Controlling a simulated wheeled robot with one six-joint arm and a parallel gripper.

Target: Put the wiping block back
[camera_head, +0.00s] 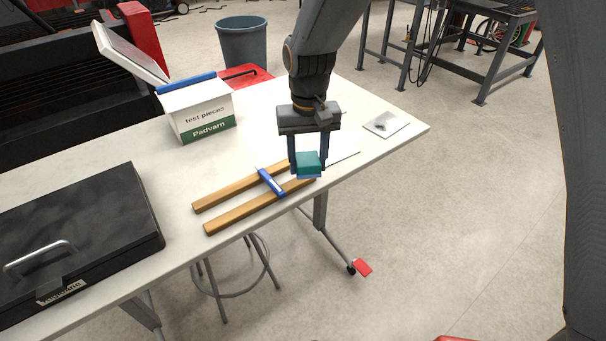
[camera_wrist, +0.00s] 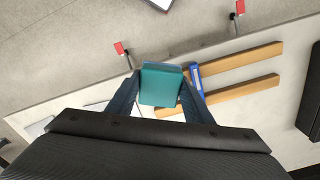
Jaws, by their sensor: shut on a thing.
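The wiping block (camera_head: 309,160) is a teal block with a blue underside, held between the two fingers of my gripper (camera_head: 309,165). In the wrist view the teal block (camera_wrist: 161,85) sits between the fingertips of my gripper (camera_wrist: 160,92). My gripper is shut on it, over the right ends of two wooden strips (camera_head: 245,212) on the white table (camera_head: 130,150). I cannot tell whether the block touches anything below it. A blue-and-white marker-like object (camera_head: 270,181) lies across the strips, just left of the block.
A black case (camera_head: 80,235) lies at the left front. A small pale tile with a dark spot (camera_head: 387,124) lies near the right corner. A grey bin (camera_head: 242,42) stands beyond the table.

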